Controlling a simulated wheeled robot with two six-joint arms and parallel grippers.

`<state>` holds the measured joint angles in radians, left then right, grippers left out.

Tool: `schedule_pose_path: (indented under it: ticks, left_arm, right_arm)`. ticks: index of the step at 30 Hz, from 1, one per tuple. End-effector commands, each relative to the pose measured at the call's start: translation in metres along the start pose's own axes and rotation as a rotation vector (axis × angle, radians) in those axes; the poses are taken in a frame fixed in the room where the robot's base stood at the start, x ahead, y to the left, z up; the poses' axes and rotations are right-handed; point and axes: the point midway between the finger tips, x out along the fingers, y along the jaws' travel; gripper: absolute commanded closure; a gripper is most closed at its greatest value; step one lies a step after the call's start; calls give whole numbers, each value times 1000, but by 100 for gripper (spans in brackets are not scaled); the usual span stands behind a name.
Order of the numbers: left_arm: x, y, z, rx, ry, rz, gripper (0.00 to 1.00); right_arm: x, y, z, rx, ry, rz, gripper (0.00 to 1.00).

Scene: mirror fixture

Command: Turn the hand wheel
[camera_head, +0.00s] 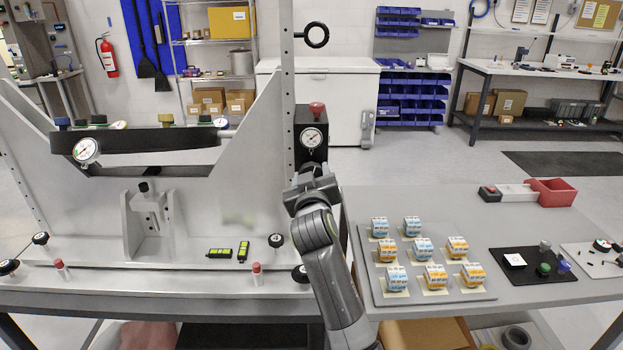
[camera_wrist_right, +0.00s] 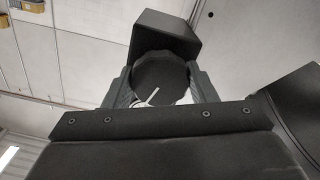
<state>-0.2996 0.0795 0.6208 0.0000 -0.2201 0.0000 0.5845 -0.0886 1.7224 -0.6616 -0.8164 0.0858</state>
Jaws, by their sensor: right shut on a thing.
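The hand wheel (camera_wrist_right: 162,83) is a dark round wheel with a scalloped rim. In the right wrist view it sits between the two fingers of my right gripper (camera_head: 312,172), which are shut on it from both sides. Behind it is a black block (camera_head: 311,128) with a round gauge (camera_head: 311,138) and a red knob on top. In the head view my gripper hides the wheel, so I cannot tell its turn angle. My left gripper is not in view.
The white fixture frame (camera_head: 237,230) stands left of my right arm, with a tall perforated post (camera_head: 288,80). To the right, a grey tray (camera_head: 367,268) holds several small printed blocks. A red bin (camera_head: 551,191) and a black mat (camera_head: 528,277) lie farther right.

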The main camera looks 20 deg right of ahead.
Motion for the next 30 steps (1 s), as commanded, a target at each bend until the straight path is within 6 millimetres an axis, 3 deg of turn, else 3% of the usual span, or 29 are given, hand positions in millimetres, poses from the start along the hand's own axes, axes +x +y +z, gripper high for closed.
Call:
schedule_pose_path:
  ticks: [17,18,22,30]
  left_arm:
    - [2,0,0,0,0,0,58]
    - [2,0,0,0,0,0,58]
    - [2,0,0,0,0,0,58]
    - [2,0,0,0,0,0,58]
  right_arm:
    - [0,0,1,40,-2,0,71]
    - [0,0,1,40,-2,0,45]
    - [0,0,1,40,-1,0,28]
    - [0,0,0,40,-1,0,27]
